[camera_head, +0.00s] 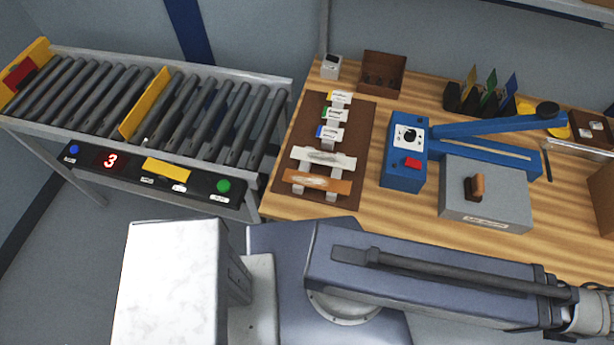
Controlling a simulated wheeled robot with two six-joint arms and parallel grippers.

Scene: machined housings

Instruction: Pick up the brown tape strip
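The brown tape strip (318,182) lies nearest the front on a dark brown mat (283,184) on the wooden table. It rests across small white blocks that show below and above it. A whitish strip with a brown smear (323,157) lies just behind it, parallel and apart. Three small labelled pieces with yellow (340,97), green (336,113) and blue (330,133) ends are lined up farther back on the mat. Neither gripper shows. My own arm links fill the foreground, in front of the table's near edge.
A roller conveyor (200,115) runs at left. A brown bin (382,73) stands behind the mat.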

